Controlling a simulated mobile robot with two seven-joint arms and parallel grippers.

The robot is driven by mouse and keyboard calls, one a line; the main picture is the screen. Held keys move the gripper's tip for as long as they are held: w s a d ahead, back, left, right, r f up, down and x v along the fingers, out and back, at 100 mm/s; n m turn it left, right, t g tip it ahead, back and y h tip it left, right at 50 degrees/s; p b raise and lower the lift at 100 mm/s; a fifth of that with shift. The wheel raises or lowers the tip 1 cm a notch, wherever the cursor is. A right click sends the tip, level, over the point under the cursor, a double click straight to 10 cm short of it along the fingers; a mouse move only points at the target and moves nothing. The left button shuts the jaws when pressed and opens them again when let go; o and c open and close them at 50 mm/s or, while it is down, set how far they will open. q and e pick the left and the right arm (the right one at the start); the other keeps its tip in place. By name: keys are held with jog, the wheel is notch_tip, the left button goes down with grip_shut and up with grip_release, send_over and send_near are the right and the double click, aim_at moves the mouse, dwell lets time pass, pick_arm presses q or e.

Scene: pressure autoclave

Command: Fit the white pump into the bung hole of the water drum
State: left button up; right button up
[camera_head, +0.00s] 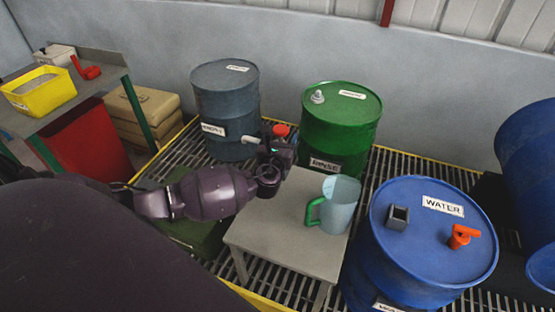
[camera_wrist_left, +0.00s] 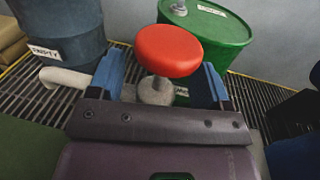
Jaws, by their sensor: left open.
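The white pump (camera_wrist_left: 155,90) has a red knob on top and a white spout (camera_wrist_left: 65,77) that points left. In the head view its red knob (camera_head: 281,130) and white spout show behind my left gripper (camera_head: 275,148). My left gripper is open, with its blue fingers (camera_wrist_left: 160,82) on either side of the pump. The pump's lower part is hidden, so I cannot tell what it rests on. The blue water drum (camera_head: 400,260) stands at the right. A dark grey square collar (camera_head: 398,217) and an orange tap-like fitting (camera_head: 462,236) are on its lid. My right gripper is not in view.
A grey table (camera_head: 275,235) holds a clear jug (camera_head: 341,190) with a green handle, between my left arm and the water drum. A grey-blue drum (camera_head: 225,105) and a green drum (camera_head: 345,118) stand behind. More blue drums (camera_head: 530,165) are at the far right.

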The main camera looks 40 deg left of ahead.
pick_arm(q)
jog(key=shift+c, duration=0.2)
grip_shut()
dwell(0.3)
